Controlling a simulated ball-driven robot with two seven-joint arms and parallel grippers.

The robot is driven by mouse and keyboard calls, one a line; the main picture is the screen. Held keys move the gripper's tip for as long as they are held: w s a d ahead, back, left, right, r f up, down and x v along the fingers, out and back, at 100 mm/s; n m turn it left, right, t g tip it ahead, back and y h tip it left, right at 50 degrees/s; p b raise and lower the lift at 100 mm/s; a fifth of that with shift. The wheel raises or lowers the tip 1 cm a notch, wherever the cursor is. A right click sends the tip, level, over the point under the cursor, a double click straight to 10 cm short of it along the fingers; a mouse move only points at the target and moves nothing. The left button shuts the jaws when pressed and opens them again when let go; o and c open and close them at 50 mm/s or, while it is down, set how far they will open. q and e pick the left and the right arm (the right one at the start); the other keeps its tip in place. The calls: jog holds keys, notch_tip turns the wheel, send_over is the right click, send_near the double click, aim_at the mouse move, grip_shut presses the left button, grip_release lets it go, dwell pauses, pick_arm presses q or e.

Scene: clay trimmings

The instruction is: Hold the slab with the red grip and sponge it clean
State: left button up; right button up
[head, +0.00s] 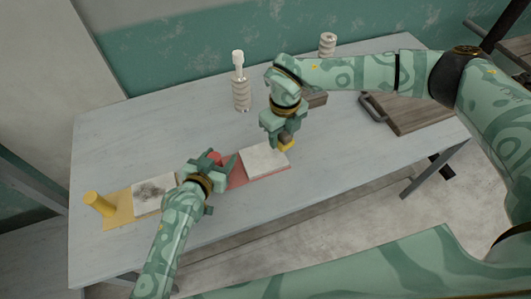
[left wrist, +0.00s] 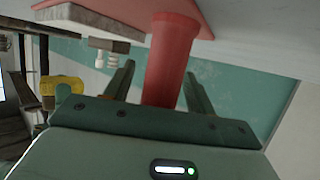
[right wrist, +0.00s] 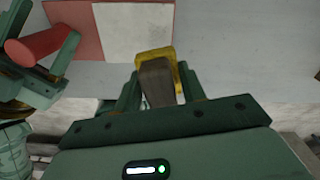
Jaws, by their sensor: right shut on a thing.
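The red board (head: 237,178) carries a pale slab (head: 264,161) and an upright red grip (head: 214,156). In the left wrist view the red grip (left wrist: 170,60) stands between the open fingers of my left gripper (left wrist: 160,85), with a gap on its left. My left gripper (head: 222,163) is at the board's left end. My right gripper (head: 287,136) is shut on a yellow sponge (head: 286,146) with a brown handle (right wrist: 157,85). The sponge is at the slab's far right corner; I cannot tell whether it touches. The slab's face looks mostly clean.
A yellow board (head: 118,208) with a yellow grip (head: 98,203) and dark-smudged slab (head: 152,193) lies at the left. A white-topped ribbed bottle (head: 240,85), another ribbed object (head: 327,44), a brown block (head: 315,98) and a handled wooden board (head: 405,108) stand farther back.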

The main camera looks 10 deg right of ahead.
pick_arm(q)
jog(key=v, duration=1.2)
